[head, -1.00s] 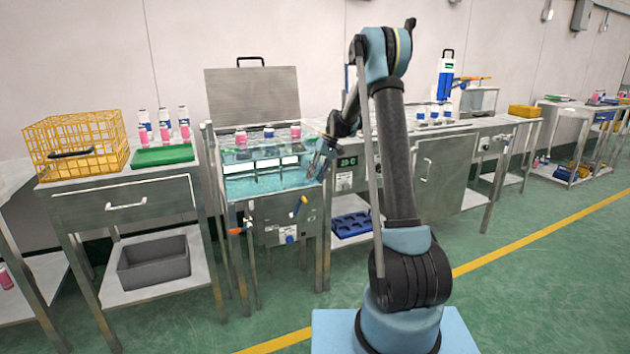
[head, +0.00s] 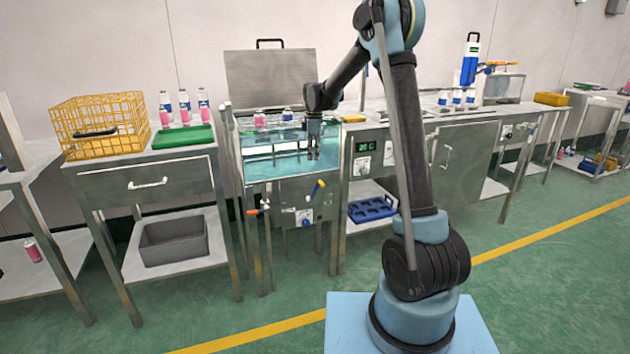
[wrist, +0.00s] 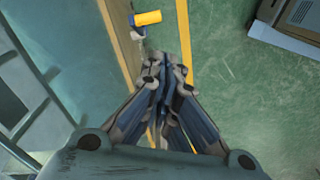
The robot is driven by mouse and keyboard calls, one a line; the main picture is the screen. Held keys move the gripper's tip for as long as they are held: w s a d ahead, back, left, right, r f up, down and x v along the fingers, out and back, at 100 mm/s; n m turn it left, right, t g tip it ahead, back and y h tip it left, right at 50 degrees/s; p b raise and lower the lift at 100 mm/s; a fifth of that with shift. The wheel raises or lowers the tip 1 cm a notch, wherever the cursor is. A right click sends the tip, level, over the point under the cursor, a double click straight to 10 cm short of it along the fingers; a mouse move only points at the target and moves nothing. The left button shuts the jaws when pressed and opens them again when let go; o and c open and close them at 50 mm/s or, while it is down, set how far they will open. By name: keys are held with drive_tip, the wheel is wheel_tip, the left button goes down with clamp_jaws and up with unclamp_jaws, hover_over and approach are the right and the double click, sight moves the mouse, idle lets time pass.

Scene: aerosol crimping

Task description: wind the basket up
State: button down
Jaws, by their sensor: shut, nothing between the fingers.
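The water bath (head: 262,172) is a steel tank with turquoise water under a raised lid. A wire frame, likely the basket, shows in its water; bars also show at the left of the wrist view (wrist: 22,125). An orange-tipped handle (head: 258,209) is at the front's left side. My gripper (head: 313,156) points down near the bath's front right edge, above the blue-and-yellow handle. In the wrist view my gripper (wrist: 165,70) is shut and empty, apart from a yellow-and-blue handle (wrist: 147,18).
Spray cans (head: 184,106), a green tray (head: 183,137) and a yellow wire crate (head: 101,125) stand on the left table. The steel lid (head: 271,80) stands up behind the bath. A control panel (head: 366,147) is close to the right. Floor in front is clear.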

drive_tip(key=shift+w+d+f+n+t+h, duration=0.15)
drive_tip(key=shift+f+n, duration=0.65)
drive_tip(key=shift+f, duration=1.05)
drive_tip(key=shift+w+f+n+t+h, duration=0.1)
drive_tip(key=shift+f+n+t+h, duration=0.15)
drive_tip(key=shift+f+n, duration=1.1)
drive_tip(key=shift+w+d+f+n+t+h, duration=0.1)
drive_tip(key=shift+f+n+h, duration=0.15)
drive_tip(key=shift+f, duration=2.15)
drive_tip(key=shift+a, duration=0.1)
